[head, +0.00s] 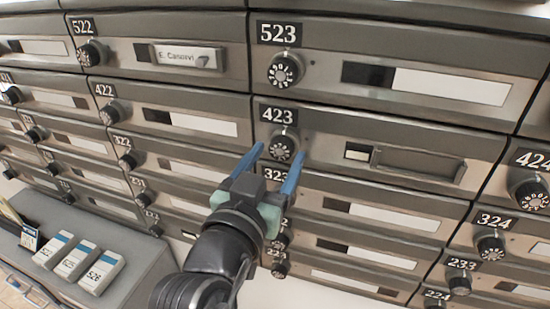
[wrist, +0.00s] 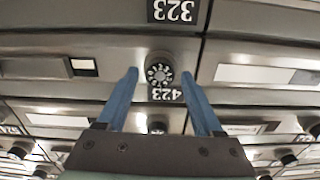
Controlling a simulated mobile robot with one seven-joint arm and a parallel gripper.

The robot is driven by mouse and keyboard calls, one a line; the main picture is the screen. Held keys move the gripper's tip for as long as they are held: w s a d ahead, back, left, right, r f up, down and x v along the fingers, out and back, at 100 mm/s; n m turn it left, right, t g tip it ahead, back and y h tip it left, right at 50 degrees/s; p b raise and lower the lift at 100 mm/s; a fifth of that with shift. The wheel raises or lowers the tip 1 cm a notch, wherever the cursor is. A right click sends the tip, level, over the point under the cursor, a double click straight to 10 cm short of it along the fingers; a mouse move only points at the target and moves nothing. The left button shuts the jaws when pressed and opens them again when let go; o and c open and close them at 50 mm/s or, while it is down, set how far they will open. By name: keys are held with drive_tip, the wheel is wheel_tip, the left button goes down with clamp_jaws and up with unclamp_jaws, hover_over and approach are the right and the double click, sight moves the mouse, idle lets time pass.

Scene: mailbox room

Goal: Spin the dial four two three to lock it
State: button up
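The dial of mailbox 423 (head: 282,146) is a round black knob with a numbered face, below its "423" label (head: 277,115). My gripper (head: 279,153) is open, with one blue finger on each side of this dial and visible gaps to it. In the wrist view, which is upside down, the dial (wrist: 159,73) sits between the tips of my gripper (wrist: 160,76). I cannot tell how far the tips are from the panel. The mailbox 423 door (head: 405,158) looks closed, with a recessed slot window.
Dial 523 (head: 284,70) is just above, and dial 424 (head: 529,189) is at the right. Dial 422 (head: 109,114) is to the left. A grey ledge (head: 140,265) at lower left holds several white boxes (head: 75,255). The space before the upper right doors is clear.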

drive_tip(key=shift+o, duration=0.3)
drive_tip(key=shift+s, duration=0.1)
drive_tip(key=p+v, duration=0.1)
drive_tip(key=v, duration=1.1)
drive_tip(key=shift+s, duration=0.4)
drive_tip(key=shift+w+a+r, duration=0.1)
drive_tip(key=shift+a+r, duration=0.05)
drive_tip(key=w+d+r+n+t+y, duration=0.15)
drive_tip(key=w+r+t, duration=0.25)
drive_tip(key=r, duration=0.9)
drive_tip(key=s+d+r+n+t+y+p, duration=0.1)
drive_tip(key=r+t+p, duration=0.1)
drive_tip(key=r+p, duration=0.7)
drive_tip(key=s+d+r+t+y+p, duration=0.1)
drive_tip(key=r+p, duration=0.8)
drive_tip(key=r, duration=1.2)
drive_tip(key=s+r+n+t+y+p, duration=0.1)
drive_tip(key=s+r+t+y+p, duration=0.1)
drive_tip(key=r+p, duration=0.7)
wheel_tip(320, 180, up, 6)
drive_tip(key=shift+s+d+r+n+t+p, duration=0.1)
drive_tip(key=shift+s+d+n+t+p, duration=0.3)
drive_tip(key=shift+s+t, duration=0.2)
